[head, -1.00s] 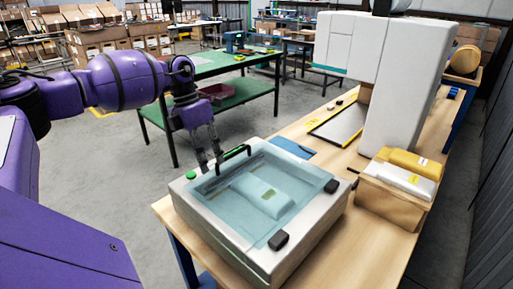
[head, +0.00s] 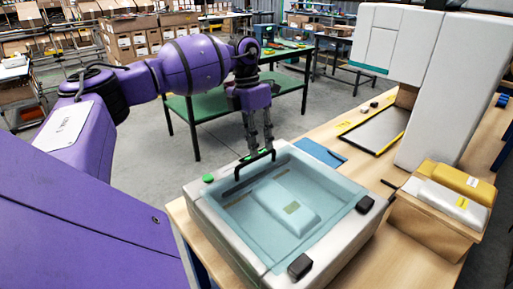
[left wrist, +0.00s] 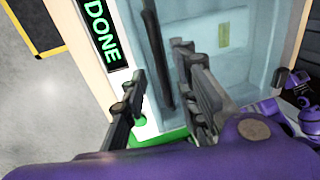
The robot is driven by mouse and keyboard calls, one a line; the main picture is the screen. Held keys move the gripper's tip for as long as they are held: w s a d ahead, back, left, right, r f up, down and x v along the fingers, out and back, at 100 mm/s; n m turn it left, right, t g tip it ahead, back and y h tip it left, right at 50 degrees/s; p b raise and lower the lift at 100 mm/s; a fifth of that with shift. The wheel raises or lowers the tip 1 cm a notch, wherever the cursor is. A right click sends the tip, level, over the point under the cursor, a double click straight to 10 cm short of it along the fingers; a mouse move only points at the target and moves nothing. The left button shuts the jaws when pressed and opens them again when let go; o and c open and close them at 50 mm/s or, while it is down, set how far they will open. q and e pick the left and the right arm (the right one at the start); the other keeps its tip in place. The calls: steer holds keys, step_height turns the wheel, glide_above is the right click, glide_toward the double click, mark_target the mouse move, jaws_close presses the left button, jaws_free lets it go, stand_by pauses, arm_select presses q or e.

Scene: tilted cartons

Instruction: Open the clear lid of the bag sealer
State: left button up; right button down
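The bag sealer (head: 225,232) is a pale box on the wooden table in the head view. Its clear bluish lid (head: 250,222) lies down flat over a pale packet (head: 284,205). A black bar handle (head: 240,170) stands along the lid's far-left edge. My left gripper (head: 260,151) points down at this handle, fingers apart. In the left wrist view the handle (left wrist: 155,50) shows between the open fingers (left wrist: 160,85); contact cannot be told. A display (left wrist: 103,28) beside it reads DONE in green. Purple and black parts of mine show at that view's right edge; the right gripper's state is unclear.
A wooden box (head: 432,222) with white and yellow packs stands right of the sealer. A large white machine (head: 436,90) rises behind it. A blue sheet (head: 320,152) lies behind the sealer. A green table (head: 205,105) stands beyond a floor gap.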

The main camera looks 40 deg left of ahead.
arm_select(q)
steer(key=shift+d+f, duration=0.25)
steer(key=shift+f, duration=1)
jaws_close()
